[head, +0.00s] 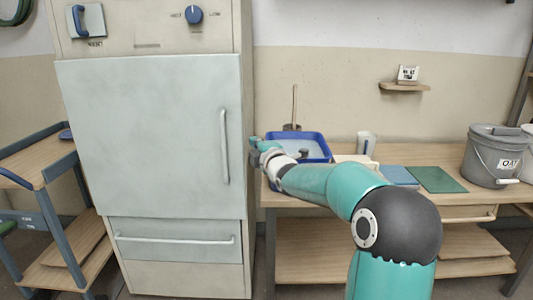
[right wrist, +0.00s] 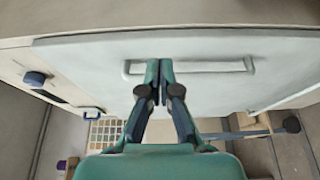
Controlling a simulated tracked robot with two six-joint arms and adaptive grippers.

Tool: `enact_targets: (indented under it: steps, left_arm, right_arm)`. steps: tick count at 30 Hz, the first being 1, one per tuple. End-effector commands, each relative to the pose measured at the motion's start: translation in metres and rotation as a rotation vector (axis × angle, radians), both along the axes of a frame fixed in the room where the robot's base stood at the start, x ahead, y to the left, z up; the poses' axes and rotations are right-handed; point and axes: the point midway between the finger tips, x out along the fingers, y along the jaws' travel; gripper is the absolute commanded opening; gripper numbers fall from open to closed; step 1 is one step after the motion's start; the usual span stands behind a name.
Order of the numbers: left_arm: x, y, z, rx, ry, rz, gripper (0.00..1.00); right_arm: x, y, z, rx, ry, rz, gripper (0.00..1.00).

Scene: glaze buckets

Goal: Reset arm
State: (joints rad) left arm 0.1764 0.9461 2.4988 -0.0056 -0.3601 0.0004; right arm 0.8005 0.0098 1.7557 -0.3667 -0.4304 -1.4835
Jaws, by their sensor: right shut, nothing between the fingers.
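My right arm reaches across the workbench toward the big pale cabinet (head: 150,140). My right gripper (head: 257,143) is at the cabinet's right edge, near the long upright door handle (head: 224,147). In the right wrist view the right gripper (right wrist: 159,75) is shut and empty, its fingertips in front of the door and beside the handle (right wrist: 205,66). I cannot tell whether the fingertips touch the handle. The door looks closed. My left gripper is in neither view.
A blue tray (head: 322,140) stands on the wooden bench (head: 450,200), close to my right forearm. A grey bucket (head: 491,155) labelled OAT or similar and a green mat (head: 436,179) lie right. A wooden cart (head: 45,165) stands left of the cabinet.

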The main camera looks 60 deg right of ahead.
Motion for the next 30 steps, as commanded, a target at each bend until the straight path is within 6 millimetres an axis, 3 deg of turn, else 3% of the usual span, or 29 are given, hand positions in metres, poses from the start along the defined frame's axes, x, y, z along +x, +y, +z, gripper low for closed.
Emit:
enact_targets:
  steps: [4,10,15,19,23,26,30]
  left_arm:
    - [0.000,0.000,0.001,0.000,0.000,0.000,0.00]
    - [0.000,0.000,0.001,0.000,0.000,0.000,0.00]
    - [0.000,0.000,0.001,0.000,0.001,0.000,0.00]
    - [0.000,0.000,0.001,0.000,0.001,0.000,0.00]
    - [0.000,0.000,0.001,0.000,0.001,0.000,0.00]
    - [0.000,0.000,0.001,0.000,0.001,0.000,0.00]
    - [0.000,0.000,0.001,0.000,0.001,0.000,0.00]
  right_arm:
    - [-0.027,0.006,0.001,-0.001,0.002,-0.005,0.00]
    - [-0.041,0.010,-0.001,0.000,0.002,-0.003,0.00]
    - [-0.040,0.013,0.000,0.002,-0.001,0.005,0.00]
    - [-0.017,0.027,-0.011,0.024,0.002,0.055,0.00]
    - [0.027,0.054,-0.053,0.091,0.037,0.146,0.00]
    - [0.063,0.089,-0.102,0.170,0.086,0.233,0.00]
    - [0.102,0.153,-0.181,0.307,0.176,0.346,0.00]
